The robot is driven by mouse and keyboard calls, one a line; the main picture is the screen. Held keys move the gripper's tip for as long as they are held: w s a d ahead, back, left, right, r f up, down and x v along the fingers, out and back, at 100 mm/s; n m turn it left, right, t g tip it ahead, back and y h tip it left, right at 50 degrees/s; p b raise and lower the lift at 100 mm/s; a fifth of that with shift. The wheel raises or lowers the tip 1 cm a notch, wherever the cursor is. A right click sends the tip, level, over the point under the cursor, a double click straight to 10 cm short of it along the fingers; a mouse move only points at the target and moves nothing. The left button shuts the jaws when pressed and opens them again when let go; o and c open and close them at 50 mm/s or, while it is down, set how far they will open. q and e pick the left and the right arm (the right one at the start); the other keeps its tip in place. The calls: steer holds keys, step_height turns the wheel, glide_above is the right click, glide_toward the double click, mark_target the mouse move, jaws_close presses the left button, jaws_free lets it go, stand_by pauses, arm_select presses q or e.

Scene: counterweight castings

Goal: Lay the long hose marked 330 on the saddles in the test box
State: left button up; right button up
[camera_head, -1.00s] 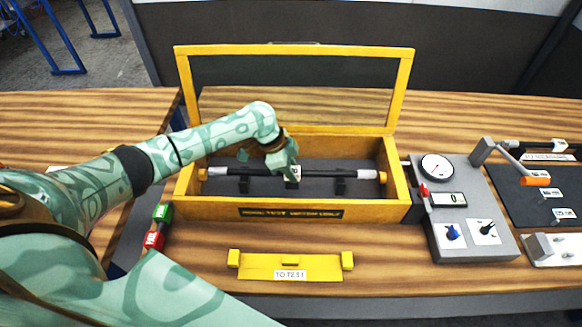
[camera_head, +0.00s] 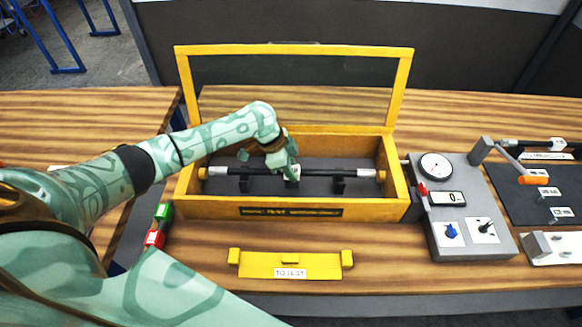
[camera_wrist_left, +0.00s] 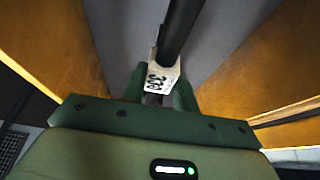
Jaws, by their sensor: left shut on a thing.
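The long black hose (camera_head: 335,172) with silver ends lies lengthwise inside the yellow test box (camera_head: 300,209), whose lid stands open. Two dark saddles show under it, the right one (camera_head: 338,186) and the left one (camera_head: 244,184). The hose looks level at saddle height; whether it bears fully on them I cannot tell. My left gripper (camera_head: 291,172) is shut on the hose near its middle, at the white tag. In the left wrist view the tag (camera_wrist_left: 158,79) reads 330 between the green fingers, and the hose (camera_wrist_left: 178,30) runs away upward. My right gripper is not in view.
A grey gauge unit (camera_head: 465,215) with dial and knobs stands right of the box. A yellow TO TEST rack (camera_head: 290,264) lies empty in front. Green and red blocks (camera_head: 158,225) sit at the left. A dark mat (camera_head: 530,190) with other fittings lies at far right.

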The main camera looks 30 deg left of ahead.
arm_select(q)
steer(key=shift+f+b, duration=0.35)
steer(key=shift+f, duration=0.25)
steer(key=o, duration=1)
step_height(320, 180, up, 7)
steer(key=p, duration=0.7)
